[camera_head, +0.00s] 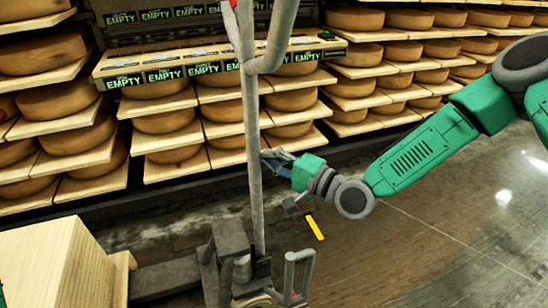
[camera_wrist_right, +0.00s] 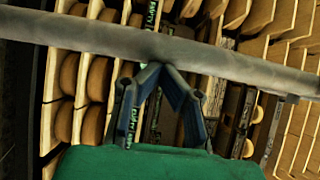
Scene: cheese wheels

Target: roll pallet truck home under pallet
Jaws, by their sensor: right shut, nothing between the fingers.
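The pallet truck has a tall grey handle pole (camera_head: 251,130) standing upright in the middle of the head view, leaning slightly. Its dark body (camera_head: 232,248) is at the bottom, and a dark fork (camera_head: 165,277) runs left to a pale wooden load (camera_head: 45,262); whether the fork is under a pallet is hidden. My right gripper (camera_head: 270,158) is close beside the pole. In the right wrist view, the shut, empty fingers (camera_wrist_right: 160,76) meet at or just short of the grey pole (camera_wrist_right: 90,33); contact is unclear. My left gripper is out of view.
Shelves of cheese wheels (camera_head: 165,120) line the back, with several boards marked EMPTY (camera_head: 205,70). A yellow strip (camera_head: 315,227) lies on the dark floor. The floor (camera_head: 430,240) at the right is clear.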

